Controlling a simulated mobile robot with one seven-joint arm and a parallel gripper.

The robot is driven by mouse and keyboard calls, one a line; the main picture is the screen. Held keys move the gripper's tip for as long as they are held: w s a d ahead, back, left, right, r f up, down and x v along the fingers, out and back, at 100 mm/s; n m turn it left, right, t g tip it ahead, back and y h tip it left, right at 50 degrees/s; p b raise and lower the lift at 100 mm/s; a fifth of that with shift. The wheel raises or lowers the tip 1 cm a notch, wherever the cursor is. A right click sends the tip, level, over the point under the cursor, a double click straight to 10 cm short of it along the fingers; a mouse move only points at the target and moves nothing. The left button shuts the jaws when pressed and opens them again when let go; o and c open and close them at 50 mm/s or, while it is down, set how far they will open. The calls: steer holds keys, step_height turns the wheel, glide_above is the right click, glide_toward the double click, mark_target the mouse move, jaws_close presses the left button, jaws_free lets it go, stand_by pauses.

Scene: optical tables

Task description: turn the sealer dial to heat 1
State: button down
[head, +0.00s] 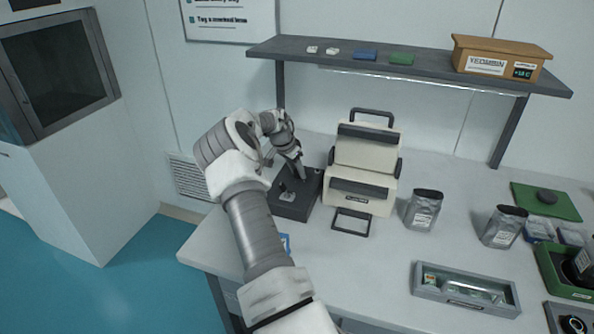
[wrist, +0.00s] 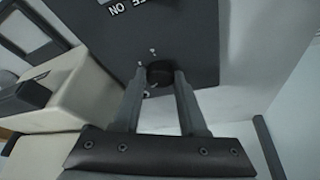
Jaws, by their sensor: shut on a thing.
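The sealer's dark control box (head: 292,208) stands on the table left of the cream sealer body (head: 362,160). In the wrist view, the box's dark face (wrist: 185,45) carries an upside-down "ON" label and small white marks. The black round dial (wrist: 159,73) sits between the two fingers of my gripper (wrist: 160,80), which is shut on it. The marks around the dial are too small to read, so its setting cannot be told. In the head view my gripper (head: 300,176) points down at the back of the box, and the dial is hidden there.
The sealer body stands close beside my gripper on the right. Silver pouches (head: 423,210) and a grey tray (head: 465,290) are further right. A shelf (head: 420,75) with a cardboard box (head: 500,58) runs above the back. The table's front left is mostly clear.

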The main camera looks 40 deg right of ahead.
steer(key=shift+s+f+n+t+b, duration=0.1)
steer(key=shift+n+t+b, duration=0.4)
steer(key=shift+n+b, duration=0.6)
steer(key=n+b, duration=0.1)
steer(key=n, duration=0.1)
steer(key=n+t+b, duration=0.1)
steer(key=n+b, duration=0.1)
steer(key=shift+s+d+t+y, duration=0.1)
steer(key=shift+t+y, duration=0.2)
steer(key=n+b, duration=0.1)
steer(key=n, duration=0.2)
steer(key=n+t+y+b, duration=0.1)
steer(key=n, duration=0.1)
steer(key=shift+s+n+y+b, duration=0.1)
steer(key=shift+n+y+b, duration=0.2)
steer(key=shift+n+b, duration=0.1)
steer(key=shift+c, duration=2.2)
jaws_free()
steer(key=p+v, duration=0.1)
steer(key=v, duration=1.6)
steer(key=shift+s+r, duration=0.25)
steer(key=shift+s, duration=0.1)
